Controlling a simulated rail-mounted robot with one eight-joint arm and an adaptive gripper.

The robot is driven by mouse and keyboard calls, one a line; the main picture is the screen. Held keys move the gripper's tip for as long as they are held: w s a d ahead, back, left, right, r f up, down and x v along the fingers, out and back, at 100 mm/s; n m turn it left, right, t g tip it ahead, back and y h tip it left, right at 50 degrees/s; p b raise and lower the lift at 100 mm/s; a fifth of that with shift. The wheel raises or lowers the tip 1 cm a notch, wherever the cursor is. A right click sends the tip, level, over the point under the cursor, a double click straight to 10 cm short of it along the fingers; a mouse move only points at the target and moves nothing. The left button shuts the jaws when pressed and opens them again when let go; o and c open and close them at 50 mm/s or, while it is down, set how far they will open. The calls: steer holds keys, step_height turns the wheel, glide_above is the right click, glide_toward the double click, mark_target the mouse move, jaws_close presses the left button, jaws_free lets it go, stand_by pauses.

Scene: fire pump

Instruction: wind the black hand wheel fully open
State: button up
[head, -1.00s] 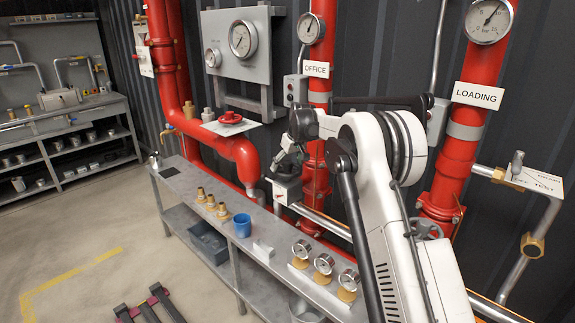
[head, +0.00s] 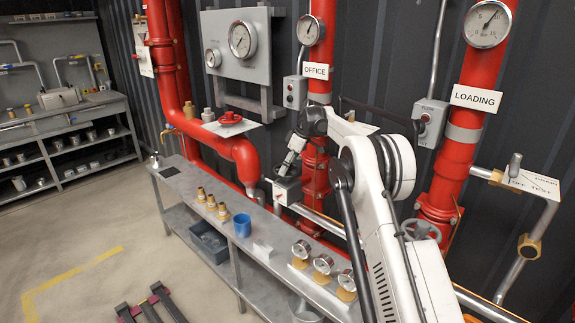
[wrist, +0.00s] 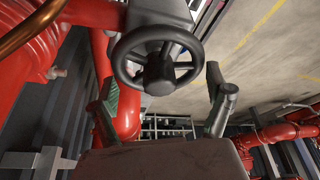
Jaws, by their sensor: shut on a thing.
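The black hand wheel (wrist: 158,60) fills the upper middle of the wrist view, its spokes and dark hub showing. In the head view my gripper (head: 287,168) reaches down to a grey housing (head: 287,189) on the pipework below the OFFICE sign. The wheel is mostly hidden there by my gripper. How far the wheel is turned cannot be told.
Red risers stand beside my arm, with the OFFICE sign (head: 316,70) and LOADING sign (head: 476,98). A grey bench (head: 180,190) below carries brass fittings, a blue cup (head: 242,225) and several gauges. A grey hand wheel (head: 421,230) is at the right riser. Floor at left is mostly clear.

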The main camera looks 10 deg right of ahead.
steer(key=o, duration=1.3)
steer(key=shift+d, duration=0.2)
steer(key=shift+a+f, duration=0.1)
